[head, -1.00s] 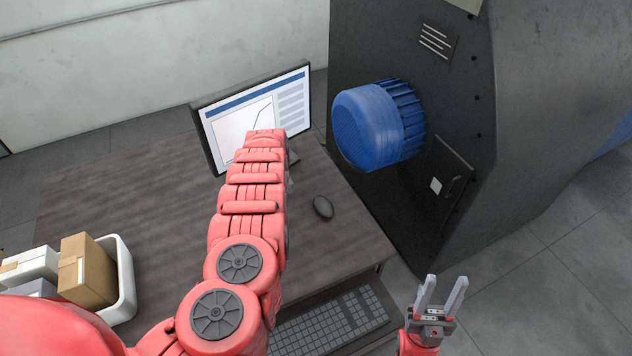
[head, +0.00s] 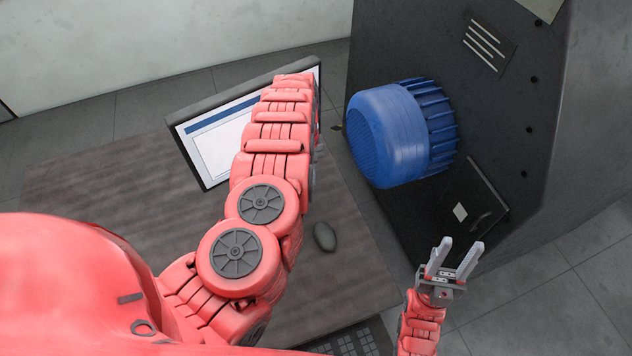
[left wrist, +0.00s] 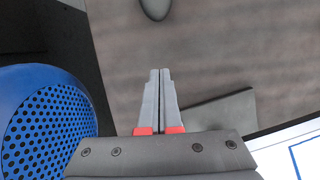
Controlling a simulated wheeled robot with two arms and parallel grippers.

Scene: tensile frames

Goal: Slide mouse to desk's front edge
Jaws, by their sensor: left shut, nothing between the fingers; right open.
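The dark grey mouse (head: 325,237) lies on the brown desk (head: 348,270), just right of my left arm in the head view. It also shows at the top edge of the left wrist view (left wrist: 155,8), partly cut off. My left gripper (left wrist: 160,72) is shut and empty, with its fingertips pointing toward the mouse and a gap of desk between. In the head view my left arm hides most of that gripper. My right gripper (head: 455,248) is open and empty, past the desk's right side. The desk's front edge is largely hidden or out of view.
A monitor (head: 212,140) stands at the desk's back, close to my left gripper; its base (left wrist: 215,118) shows in the left wrist view. A dark machine (head: 500,120) with a blue motor (head: 385,135) stands right of the desk. A keyboard (head: 355,343) lies near the front. Desk around the mouse is clear.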

